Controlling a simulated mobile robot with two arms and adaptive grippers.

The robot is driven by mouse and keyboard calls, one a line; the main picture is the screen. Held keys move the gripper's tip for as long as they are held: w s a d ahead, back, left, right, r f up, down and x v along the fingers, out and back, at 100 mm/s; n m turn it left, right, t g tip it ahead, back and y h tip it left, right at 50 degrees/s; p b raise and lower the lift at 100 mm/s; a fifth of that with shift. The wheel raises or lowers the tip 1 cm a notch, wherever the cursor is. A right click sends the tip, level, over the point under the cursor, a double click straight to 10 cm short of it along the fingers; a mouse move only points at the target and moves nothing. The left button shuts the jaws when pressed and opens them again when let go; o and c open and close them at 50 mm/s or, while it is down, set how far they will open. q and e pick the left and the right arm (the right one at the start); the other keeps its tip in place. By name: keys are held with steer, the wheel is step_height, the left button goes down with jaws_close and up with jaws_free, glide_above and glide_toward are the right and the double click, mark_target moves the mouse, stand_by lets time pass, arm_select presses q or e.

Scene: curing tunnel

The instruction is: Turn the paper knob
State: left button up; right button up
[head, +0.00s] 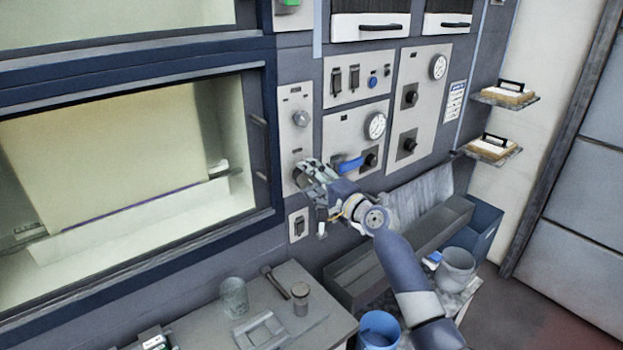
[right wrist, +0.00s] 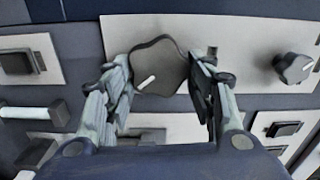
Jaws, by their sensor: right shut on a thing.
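The paper knob is a dark, lobed knob (right wrist: 155,62) with a white pointer mark, on a pale panel in the right wrist view. My right gripper (right wrist: 163,85) has its fingers on both sides of it and is shut on it. In the head view my right gripper (head: 312,180) is at the lower part of the narrow pale panel (head: 296,150) beside the window and mostly hides the knob. No label is readable. My left gripper is not in view.
A grey knob (head: 301,118) sits above on the same panel, and a black switch (head: 298,225) is below. A blue handle (head: 347,164) and a gauge (head: 375,125) are close to the right. A bench (head: 215,320) with a beaker (head: 234,297) stands below.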

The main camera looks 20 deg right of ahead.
steer(key=o, duration=1.1)
steer(key=shift+c, duration=0.2)
steer(key=shift+s, duration=0.15)
steer(key=v, duration=1.1)
steer(key=shift+s+d, duration=0.15)
steer(key=shift+s, duration=0.2)
